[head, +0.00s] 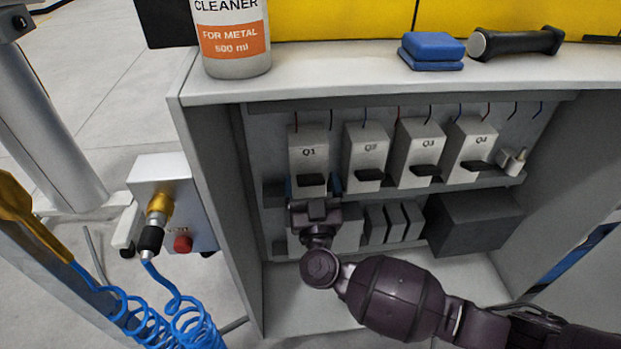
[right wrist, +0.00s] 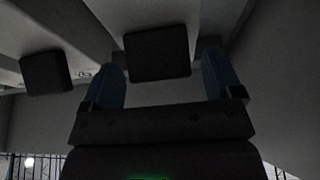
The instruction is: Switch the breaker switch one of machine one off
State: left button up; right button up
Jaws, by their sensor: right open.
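The breaker Q1 (head: 309,150) is a grey block labelled Q1, the leftmost in a row inside the open cabinet. Its black switch lever (head: 312,180) sticks out at its lower front. My right gripper (head: 314,187) is just below Q1, with one blue finger on each side of the lever. In the right wrist view the lever (right wrist: 157,53) sits between the two open blue fingers (right wrist: 165,82), with a gap on each side. I cannot tell whether a finger touches it. My left gripper is not in view.
Breakers Q2 (head: 366,150), Q3 (head: 420,148) and Q4 (head: 472,146) stand to the right of Q1. The cabinet's left wall is close to my gripper.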

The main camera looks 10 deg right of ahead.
jog(key=shift+w+r, duration=0.25)
jog(key=shift+w, duration=0.35)
jog(key=c, duration=0.9)
